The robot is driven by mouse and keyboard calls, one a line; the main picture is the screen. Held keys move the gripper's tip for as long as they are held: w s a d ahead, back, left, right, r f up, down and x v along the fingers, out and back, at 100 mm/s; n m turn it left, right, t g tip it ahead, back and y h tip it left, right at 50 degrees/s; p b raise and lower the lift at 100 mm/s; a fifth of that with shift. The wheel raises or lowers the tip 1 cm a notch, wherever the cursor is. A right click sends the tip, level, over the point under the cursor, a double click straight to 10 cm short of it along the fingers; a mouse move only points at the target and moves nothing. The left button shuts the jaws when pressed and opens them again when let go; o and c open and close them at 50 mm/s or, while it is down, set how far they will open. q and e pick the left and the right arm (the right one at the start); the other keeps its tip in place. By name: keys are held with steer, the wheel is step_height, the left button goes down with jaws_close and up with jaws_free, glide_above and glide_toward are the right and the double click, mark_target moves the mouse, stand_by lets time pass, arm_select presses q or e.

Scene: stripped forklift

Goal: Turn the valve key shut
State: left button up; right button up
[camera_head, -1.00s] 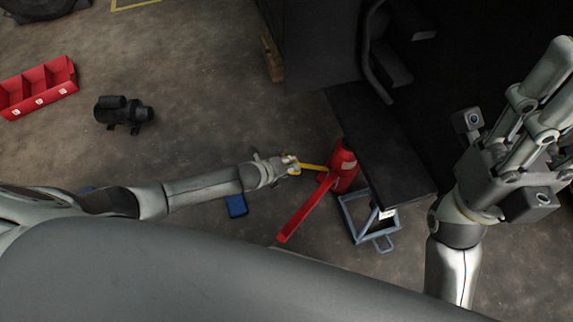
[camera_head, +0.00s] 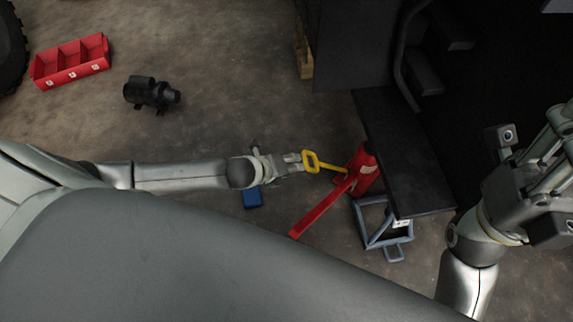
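A long red lever (camera_head: 321,208) slopes down and left from the jack. My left gripper (camera_head: 297,162) is just left of the key's loop, at or very near it. Its fingers are too small to tell open from shut, and I cannot tell whether they touch the loop. My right gripper (camera_head: 560,160) is raised at the right edge, partly cut off, far from the key, with no object visible in it.
A blue-grey stand (camera_head: 378,226) is below the jack, beside the dark forklift step (camera_head: 405,160). A blue block (camera_head: 252,197) lies under my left arm. A red bin (camera_head: 70,62) and a black motor (camera_head: 150,93) are on the floor at upper left. Floor between is clear.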

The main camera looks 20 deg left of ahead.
arm_select(q)
steer(key=shift+v, duration=0.85)
